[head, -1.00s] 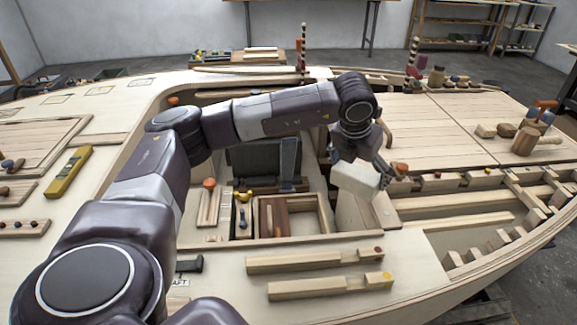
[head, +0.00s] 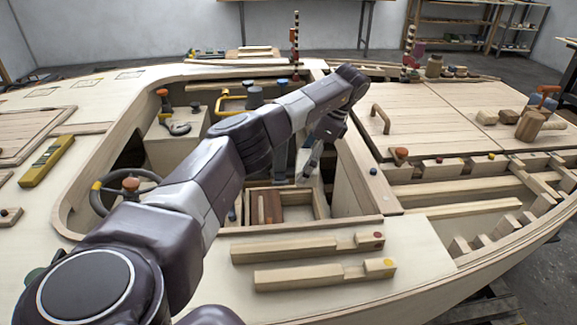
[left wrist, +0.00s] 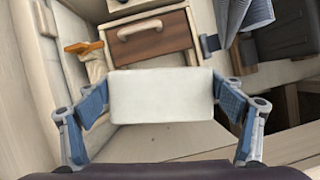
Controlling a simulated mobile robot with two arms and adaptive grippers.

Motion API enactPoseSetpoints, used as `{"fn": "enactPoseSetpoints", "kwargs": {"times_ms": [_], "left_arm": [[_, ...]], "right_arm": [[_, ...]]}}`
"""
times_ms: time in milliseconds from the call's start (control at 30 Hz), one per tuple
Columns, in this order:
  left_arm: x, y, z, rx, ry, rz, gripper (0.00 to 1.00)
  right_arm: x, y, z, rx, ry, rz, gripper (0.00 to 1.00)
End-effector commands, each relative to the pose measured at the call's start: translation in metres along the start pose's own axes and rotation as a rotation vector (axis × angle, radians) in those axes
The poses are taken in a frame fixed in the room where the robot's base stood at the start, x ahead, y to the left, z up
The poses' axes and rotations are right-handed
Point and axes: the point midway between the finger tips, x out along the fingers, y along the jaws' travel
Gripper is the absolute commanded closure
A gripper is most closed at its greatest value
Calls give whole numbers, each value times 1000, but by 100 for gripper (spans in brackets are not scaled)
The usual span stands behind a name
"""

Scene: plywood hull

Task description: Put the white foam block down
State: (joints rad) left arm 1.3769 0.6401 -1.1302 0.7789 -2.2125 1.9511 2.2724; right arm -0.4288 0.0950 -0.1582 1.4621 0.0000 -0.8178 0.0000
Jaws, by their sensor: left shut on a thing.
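The white foam block (left wrist: 162,95) is a pale rectangular piece in the middle of the left wrist view. My left gripper (left wrist: 162,103) is shut on it, with one blue-grey finger pad at each end. In the head view my left gripper (head: 310,160) reaches down into the hull's open well, and the block is mostly hidden there by the arm and gripper. I cannot tell whether the block touches a surface below. My right gripper is not in view.
A brown wooden panel with a handle (left wrist: 152,30) and an orange-ended tool (left wrist: 84,47) lie just past the block. The well's wooden edge (head: 365,175) stands close to the right of my gripper. Two notched timbers (head: 300,248) lie on the near deck.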

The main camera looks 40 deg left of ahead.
Motion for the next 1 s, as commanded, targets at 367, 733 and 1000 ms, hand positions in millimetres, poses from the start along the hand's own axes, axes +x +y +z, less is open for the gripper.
{"fn": "enactPoseSetpoints", "kwargs": {"times_ms": [367, 733, 1000], "left_arm": [[44, 8, -2, -194, -3, 84, 38], [134, 8, -40, -192, -1, 81, 38], [162, 7, -53, -190, 2, 78, 38]], "right_arm": [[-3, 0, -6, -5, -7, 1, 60], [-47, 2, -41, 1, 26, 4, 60], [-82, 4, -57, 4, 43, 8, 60]]}}
